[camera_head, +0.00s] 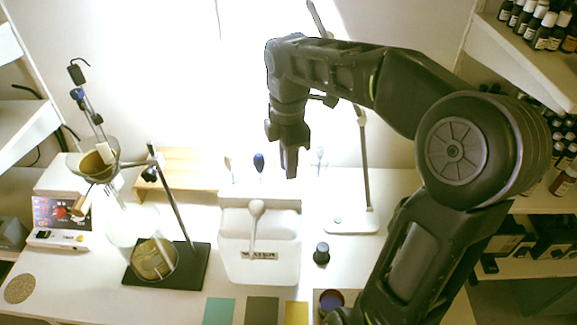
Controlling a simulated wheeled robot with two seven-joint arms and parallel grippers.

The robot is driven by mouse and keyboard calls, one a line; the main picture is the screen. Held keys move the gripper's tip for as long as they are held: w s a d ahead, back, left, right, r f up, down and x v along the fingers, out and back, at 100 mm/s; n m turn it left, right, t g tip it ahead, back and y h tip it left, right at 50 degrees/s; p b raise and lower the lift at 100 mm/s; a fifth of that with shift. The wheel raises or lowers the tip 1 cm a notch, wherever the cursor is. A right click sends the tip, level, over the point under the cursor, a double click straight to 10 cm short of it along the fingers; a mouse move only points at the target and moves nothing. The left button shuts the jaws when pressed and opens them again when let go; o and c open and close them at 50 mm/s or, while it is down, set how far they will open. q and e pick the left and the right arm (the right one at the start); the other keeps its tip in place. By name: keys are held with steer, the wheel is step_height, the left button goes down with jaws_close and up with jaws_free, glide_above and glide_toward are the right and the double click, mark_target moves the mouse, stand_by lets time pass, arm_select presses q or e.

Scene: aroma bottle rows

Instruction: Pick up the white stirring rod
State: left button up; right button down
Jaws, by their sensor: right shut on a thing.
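My right gripper (291,165) points down at the back of the table, above the rear edge of the white bin, in a row of small upright rods. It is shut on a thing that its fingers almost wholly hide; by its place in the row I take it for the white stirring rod. To its left stand a blue-topped rod (259,162) and a brownish-topped rod (228,164); to its right stands a pale-topped rod (320,155). My left gripper is out of view.
The white bin (232,262) labelled as water holds a pale round-headed stick (256,210). A dark bottle (321,253) stands to its right, near a lamp base (350,221). A stand (190,262) with glassware is left. Coloured mats (262,311) lie in front.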

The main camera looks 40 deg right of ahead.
steer(key=shift+r, duration=0.4)
step_height(320, 180, up, 7)
steer(key=p, duration=0.3)
steer(key=shift+p, duration=0.35)
steer(key=s+a+f, duration=0.1)
steer(key=s+a, duration=1)
steer(key=s, duration=0.3)
steer(key=shift+a, duration=0.3)
steer(key=shift+w, duration=0.1)
